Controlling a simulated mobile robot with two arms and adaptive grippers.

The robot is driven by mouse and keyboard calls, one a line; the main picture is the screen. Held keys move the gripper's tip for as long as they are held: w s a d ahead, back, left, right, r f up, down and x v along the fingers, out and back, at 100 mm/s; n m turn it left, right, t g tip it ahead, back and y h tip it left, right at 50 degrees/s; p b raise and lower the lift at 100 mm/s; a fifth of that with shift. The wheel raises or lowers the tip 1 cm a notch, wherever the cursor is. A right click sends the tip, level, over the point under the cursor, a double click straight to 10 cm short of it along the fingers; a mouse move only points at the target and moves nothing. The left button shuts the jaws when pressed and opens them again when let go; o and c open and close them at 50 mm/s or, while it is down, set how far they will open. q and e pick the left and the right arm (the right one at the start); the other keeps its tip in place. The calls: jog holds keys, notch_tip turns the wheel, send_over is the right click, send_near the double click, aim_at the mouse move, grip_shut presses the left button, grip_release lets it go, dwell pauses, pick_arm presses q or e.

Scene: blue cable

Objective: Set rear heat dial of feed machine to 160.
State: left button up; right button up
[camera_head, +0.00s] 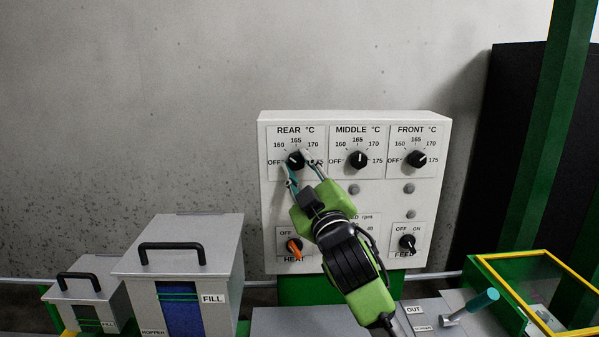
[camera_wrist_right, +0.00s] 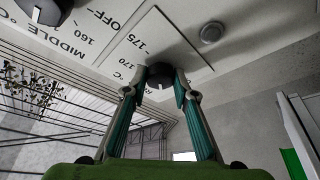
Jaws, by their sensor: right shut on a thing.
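The rear heat dial (camera_head: 296,160) is a black knob at the upper left of the white control panel (camera_head: 318,262), under the label REAR °C. Its scale runs from OFF through 160, 165 and 170 to 175. My right gripper (camera_head: 301,169) reaches up from below and is shut on this dial. In the right wrist view the dial (camera_wrist_right: 160,76) sits between the two teal fingertips (camera_wrist_right: 160,82). A white mark shows on the dial, but I cannot tell exactly which value it points at. My left gripper is not in view.
The middle dial (camera_head: 359,160) and front dial (camera_head: 416,159) are to the right. Below are the orange heat switch (camera_head: 294,245) and black feed switch (camera_head: 407,242). A grey hopper (camera_head: 222,265) stands at left, a yellow-edged frame (camera_head: 512,293) at right.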

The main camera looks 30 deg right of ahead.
jog(key=shift+s+d+r+m+h, duration=0.1)
jog(key=shift+r+m+h, duration=0.2)
jog(key=shift+r, duration=0.1)
jog(key=o, duration=1.1)
jog(key=shift+w+f, duration=0.3)
jog(key=v, duration=0.7)
jog(key=shift+s+f, duration=0.1)
jog(key=shift+s, duration=0.15)
